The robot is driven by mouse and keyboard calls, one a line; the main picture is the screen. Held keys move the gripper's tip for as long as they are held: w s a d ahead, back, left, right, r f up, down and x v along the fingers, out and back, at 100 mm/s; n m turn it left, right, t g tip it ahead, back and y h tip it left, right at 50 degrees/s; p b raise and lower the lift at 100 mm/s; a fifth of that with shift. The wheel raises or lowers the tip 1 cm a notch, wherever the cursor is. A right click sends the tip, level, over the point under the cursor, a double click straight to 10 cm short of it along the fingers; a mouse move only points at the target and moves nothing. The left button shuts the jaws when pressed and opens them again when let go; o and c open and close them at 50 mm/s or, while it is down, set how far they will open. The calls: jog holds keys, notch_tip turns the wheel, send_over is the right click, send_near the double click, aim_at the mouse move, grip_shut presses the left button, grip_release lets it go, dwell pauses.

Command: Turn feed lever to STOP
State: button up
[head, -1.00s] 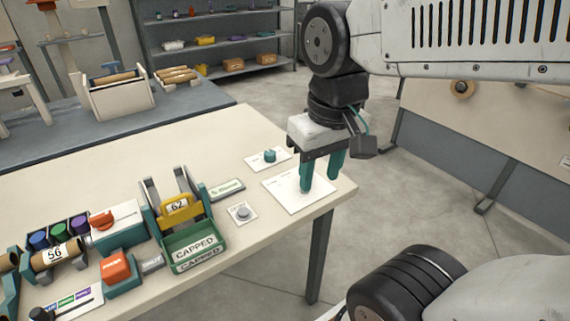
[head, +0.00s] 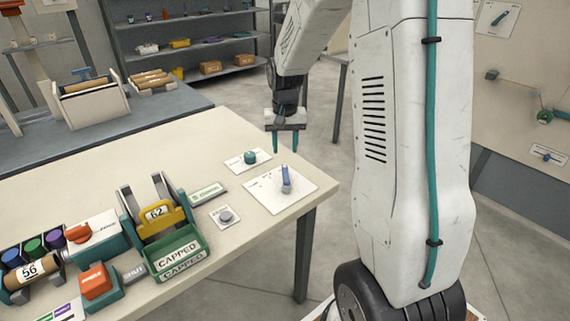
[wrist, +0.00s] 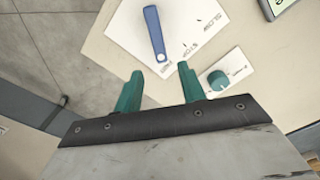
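The feed lever (head: 286,180) is a blue bar on a white plate (head: 306,185) near the table's right corner. In the wrist view, the lever (wrist: 153,34) lies over its plate (wrist: 118,32), with one end towards my fingers, near a small label I cannot read. The word STOP (wrist: 197,48) is printed to the right of that end, and SLOW (wrist: 215,18) is further up and right. My gripper (head: 282,143) is open and empty. It hangs beyond the plate in the head view, apart from the lever; its teal fingers also show in the wrist view (wrist: 160,74).
A teal knob (head: 250,157) on a small white card sits beside the lever plate. A grey button (head: 226,215) and a green tray (head: 176,252) marked CAPPED stand to the left. The table's right edge is close to the plate, with open floor beyond.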

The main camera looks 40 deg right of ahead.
aim_at(285, 168)
notch_tip(285, 168, down, 7)
jog(key=shift+f, duration=0.1)
dwell(0.3)
grip_shut()
